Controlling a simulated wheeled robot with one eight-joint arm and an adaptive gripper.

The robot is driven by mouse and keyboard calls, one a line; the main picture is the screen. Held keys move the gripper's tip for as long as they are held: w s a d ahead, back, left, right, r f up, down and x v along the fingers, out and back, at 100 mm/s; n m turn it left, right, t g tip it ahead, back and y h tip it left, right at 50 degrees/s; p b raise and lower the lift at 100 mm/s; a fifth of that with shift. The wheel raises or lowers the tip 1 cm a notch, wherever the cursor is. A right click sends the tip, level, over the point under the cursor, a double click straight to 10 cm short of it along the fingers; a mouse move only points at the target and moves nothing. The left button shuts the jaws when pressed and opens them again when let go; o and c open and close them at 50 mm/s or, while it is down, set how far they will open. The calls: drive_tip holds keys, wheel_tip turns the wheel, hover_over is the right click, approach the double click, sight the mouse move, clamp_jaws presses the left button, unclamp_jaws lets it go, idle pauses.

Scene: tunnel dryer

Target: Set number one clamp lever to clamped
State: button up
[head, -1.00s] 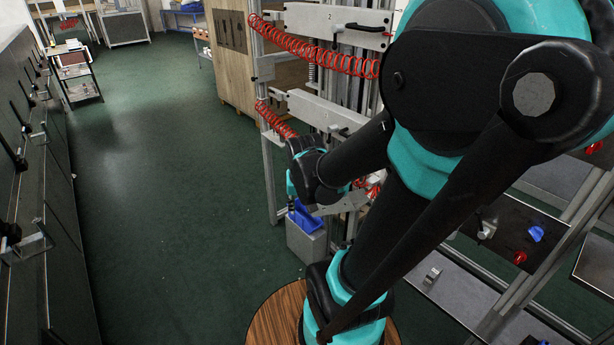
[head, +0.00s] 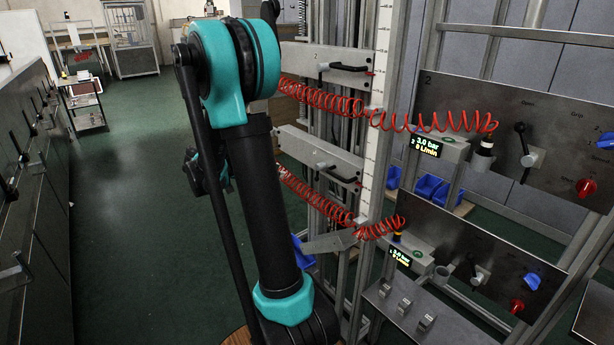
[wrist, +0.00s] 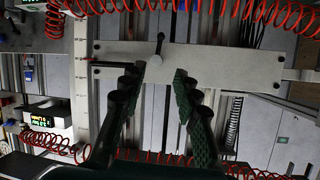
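In the head view, an upper grey clamp plate (head: 304,57) carries a black lever (head: 345,67), and a lower grey plate (head: 300,148) carries a similar black lever (head: 338,176). Both levers lie roughly sideways. I cannot read a number one on either plate. In the wrist view, one plate (wrist: 215,62) crosses the picture, with a thin upright lever (wrist: 155,52) and a dark bar (wrist: 116,64) at its left. My gripper (wrist: 160,75) is open and empty, its fingers apart in front of that plate. In the head view my arm hides the gripper.
Red coiled hoses (head: 318,96) hang around the plates. A vertical scale strip (head: 378,100) stands at their right. Steel panels (head: 522,130) with valve levers and lit pressure displays (head: 426,146) stand further right. Green floor (head: 125,190) is open on the left.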

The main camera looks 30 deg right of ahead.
drive_tip(key=x, duration=1.6)
drive_tip(key=shift+d+f, duration=0.25)
drive_tip(key=shift+d, duration=0.05)
clamp_jaws()
